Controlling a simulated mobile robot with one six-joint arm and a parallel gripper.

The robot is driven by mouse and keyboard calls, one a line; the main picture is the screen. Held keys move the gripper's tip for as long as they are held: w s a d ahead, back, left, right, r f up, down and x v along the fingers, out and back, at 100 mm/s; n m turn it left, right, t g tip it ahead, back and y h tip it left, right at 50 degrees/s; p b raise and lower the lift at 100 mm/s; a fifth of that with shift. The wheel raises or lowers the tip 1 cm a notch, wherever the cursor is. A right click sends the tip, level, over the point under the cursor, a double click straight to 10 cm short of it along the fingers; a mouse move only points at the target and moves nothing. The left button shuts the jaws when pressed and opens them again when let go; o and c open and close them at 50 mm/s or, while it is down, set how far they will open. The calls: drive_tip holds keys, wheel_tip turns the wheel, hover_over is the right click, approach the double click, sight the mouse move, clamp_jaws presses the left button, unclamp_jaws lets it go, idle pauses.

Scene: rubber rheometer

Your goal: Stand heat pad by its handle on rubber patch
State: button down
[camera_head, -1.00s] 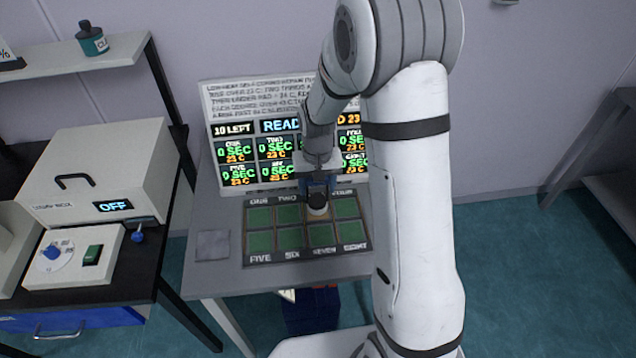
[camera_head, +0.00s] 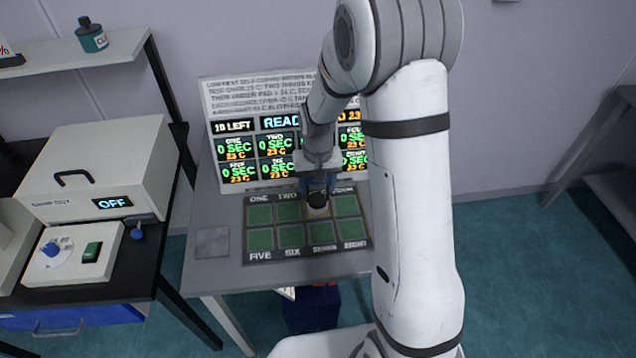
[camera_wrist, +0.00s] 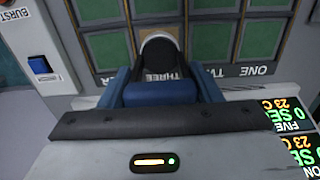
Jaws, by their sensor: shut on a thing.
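My gripper (camera_head: 318,184) is shut on the heat pad (camera_head: 317,201), a small dark-topped piece with a pale rim. It is at the third column of the patch board (camera_head: 247,262), near its back row. In the wrist view my blue fingers (camera_wrist: 162,92) are on either side of the pad (camera_wrist: 160,48), with the THREE label showing between them. The pad covers most of the rubber patch at THREE, and I cannot tell whether it touches it. Other rubber patches (camera_head: 290,237) are flat green squares. The handle is mostly hidden by my fingers.
A display panel (camera_head: 238,125) stands behind the board, reading 23 C and 0 SEC. A grey square plate (camera_head: 212,242) lies left of the board. A white box reading OFF (camera_head: 105,180) is on the black bench at left. A blue-buttoned device (camera_wrist: 40,65) shows in the wrist view.

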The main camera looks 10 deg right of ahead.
drive_tip(key=shift+f+b, duration=0.35)
idle(0.4)
drive_tip(key=shift+c, duration=1.9)
unclamp_jaws()
drive_tip(key=shift+f, duration=0.1)
drive_tip(key=shift+r+b, duration=0.35)
drive_tip(key=shift+r, duration=3.6)
drive_tip(key=shift+s+d+r, duration=0.1)
drive_tip(key=shift+s+r, duration=0.1)
drive_tip(key=shift+r, duration=0.15)
drive_tip(key=s+d+r+t, duration=0.1)
drive_tip(key=s+d+r, duration=0.1)
drive_tip(key=s, duration=0.5)
drive_tip(key=s+d+r+t, duration=0.1)
drive_tip(key=s+r, duration=0.4)
drive_tip(key=s, duration=0.2)
drive_tip(key=s+d+r+t, duration=0.1)
drive_tip(key=s+d+r, duration=0.1)
drive_tip(key=s, duration=0.5)
drive_tip(key=shift+d+r, duration=0.3)
drive_tip(key=shift+r, duration=0.35)
